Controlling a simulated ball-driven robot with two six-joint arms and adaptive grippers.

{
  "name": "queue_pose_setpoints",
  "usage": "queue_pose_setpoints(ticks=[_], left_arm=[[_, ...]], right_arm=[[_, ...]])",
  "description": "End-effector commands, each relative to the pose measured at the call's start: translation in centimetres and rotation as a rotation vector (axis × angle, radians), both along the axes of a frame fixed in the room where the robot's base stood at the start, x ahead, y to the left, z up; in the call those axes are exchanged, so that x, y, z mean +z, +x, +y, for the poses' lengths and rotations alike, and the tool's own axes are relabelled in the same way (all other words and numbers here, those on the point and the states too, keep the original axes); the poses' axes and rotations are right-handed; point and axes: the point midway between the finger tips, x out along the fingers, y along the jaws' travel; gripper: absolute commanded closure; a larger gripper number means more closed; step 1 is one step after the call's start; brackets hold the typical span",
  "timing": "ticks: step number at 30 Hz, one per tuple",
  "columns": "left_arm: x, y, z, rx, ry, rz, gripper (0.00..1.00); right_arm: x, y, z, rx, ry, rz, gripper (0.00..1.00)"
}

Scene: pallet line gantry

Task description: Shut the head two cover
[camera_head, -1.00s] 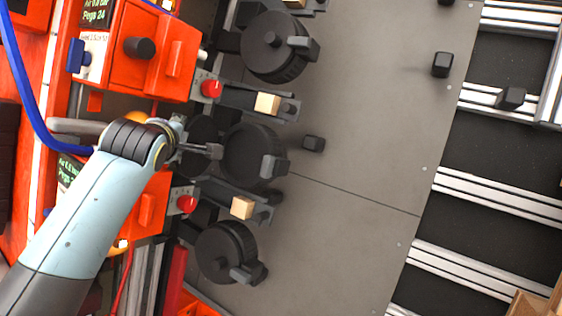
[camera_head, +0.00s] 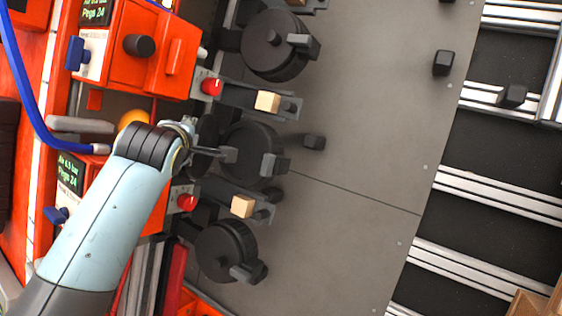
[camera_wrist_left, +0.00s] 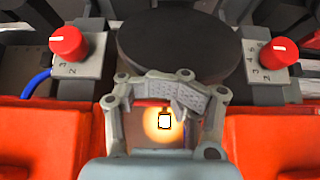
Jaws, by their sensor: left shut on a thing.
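Head two is the middle black round head in the head view, between two similar heads. Its dark round cover (camera_head: 248,138) is hard to tell from the body below, so its exact angle is unclear. In the left wrist view the cover (camera_wrist_left: 178,45) is a broad black disc just beyond the fingers. My left gripper (camera_head: 215,153) reaches in from the left over the left side of head two. In the wrist view the left gripper's fingers (camera_wrist_left: 165,97) are drawn together at the disc's near edge. The part between them is mostly hidden. My right gripper is out of view.
A closed head (camera_head: 272,45) stands above and another (camera_head: 225,250) below. Red knobs (camera_head: 211,87) and tan blocks (camera_head: 267,101) flank head two. A black block latch (camera_head: 273,166) sits at its right edge. The grey plate (camera_head: 350,120) to the right is mostly clear.

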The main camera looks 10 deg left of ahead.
Motion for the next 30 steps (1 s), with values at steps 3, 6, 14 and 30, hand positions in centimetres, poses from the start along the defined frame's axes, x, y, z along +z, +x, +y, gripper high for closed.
queue_pose_setpoints(ticks=[3,6,14,30], left_arm=[[-0.7,-0.3,-0.7,0.001,-0.003,0.014,1.0],[-0.8,-0.4,-1.1,0.0,-0.002,0.013,1.0],[-0.6,-0.5,-1.6,0.001,0.0,0.009,1.0],[-0.7,-0.3,-2.8,0.0,-0.001,0.004,1.0]], right_arm=[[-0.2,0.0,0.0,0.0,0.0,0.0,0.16],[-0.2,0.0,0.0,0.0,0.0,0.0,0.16],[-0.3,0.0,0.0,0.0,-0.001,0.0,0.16],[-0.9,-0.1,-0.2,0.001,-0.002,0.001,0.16]])
